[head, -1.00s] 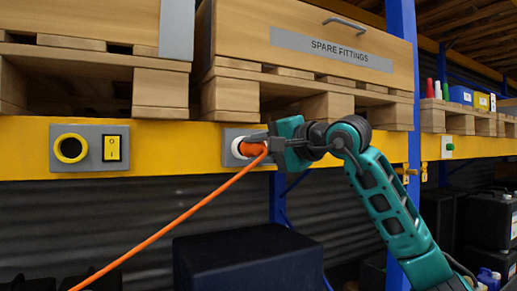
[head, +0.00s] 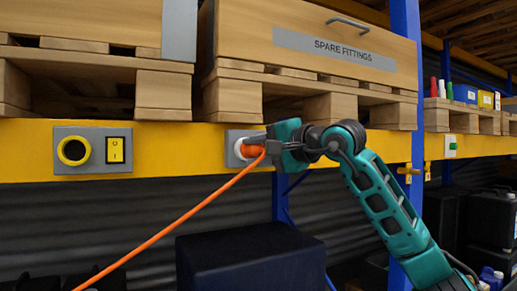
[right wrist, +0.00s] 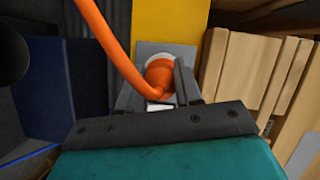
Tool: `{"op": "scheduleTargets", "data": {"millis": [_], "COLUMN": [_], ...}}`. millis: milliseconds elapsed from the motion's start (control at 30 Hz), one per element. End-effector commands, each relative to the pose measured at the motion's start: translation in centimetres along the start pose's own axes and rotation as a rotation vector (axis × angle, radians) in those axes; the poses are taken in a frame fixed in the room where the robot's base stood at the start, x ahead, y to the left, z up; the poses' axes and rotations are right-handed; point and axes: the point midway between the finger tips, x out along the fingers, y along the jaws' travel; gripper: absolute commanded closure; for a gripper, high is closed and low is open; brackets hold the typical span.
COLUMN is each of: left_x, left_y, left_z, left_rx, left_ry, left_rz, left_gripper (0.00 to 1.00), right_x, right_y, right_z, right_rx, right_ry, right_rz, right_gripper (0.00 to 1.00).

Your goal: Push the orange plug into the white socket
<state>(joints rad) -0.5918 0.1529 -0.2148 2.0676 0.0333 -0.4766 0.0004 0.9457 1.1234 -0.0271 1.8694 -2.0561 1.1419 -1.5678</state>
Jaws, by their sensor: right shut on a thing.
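The orange plug (head: 252,150) is held in my right gripper (head: 256,145), whose dark fingers are shut around it. The plug's front end is at the white socket (head: 236,142), which sits on a grey plate on the yellow beam. In the right wrist view the orange plug (right wrist: 160,76) covers most of the white socket (right wrist: 162,57), with only the socket's upper rim showing. I cannot tell how deep the plug sits. An orange cable (head: 180,222) runs from the plug down to the lower left. My left gripper is not in view.
A grey plate with a yellow ring (head: 73,150) and a yellow switch (head: 115,150) is on the beam (head: 185,150) at left. A wooden crate (head: 310,35) rests on a pallet above. A dark box (head: 250,258) stands below. A blue post (head: 405,100) rises at right.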

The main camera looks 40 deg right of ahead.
Motion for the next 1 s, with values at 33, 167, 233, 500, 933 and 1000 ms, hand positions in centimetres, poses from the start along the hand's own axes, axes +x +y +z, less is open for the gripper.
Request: {"op": "scheduleTargets", "data": {"millis": [33,167,233,500,933,1000], "left_x": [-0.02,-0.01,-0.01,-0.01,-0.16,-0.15], "left_y": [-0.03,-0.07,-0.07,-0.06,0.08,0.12], "left_z": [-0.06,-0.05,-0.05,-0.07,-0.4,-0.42], "left_rx": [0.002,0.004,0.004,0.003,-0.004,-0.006], "left_ry": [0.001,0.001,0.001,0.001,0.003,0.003], "left_rz": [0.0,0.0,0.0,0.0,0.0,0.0], "left_gripper": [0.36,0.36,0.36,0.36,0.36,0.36], "right_x": [0.04,0.04,0.04,0.03,0.4,0.4], "right_y": [-0.02,0.0,0.0,-0.02,-0.02,-0.01], "right_z": [-0.02,-0.02,-0.02,-0.02,-0.2,-0.19], "right_rx": [0.0,0.0,0.0,0.0,0.0,0.0], "right_ry": [0.0,0.0,0.0,0.0,0.001,0.001], "right_rz": [-0.001,-0.001,-0.001,-0.001,-0.001,-0.001], "right_gripper": [1.0,1.0,1.0,1.0,0.55,0.48]}}
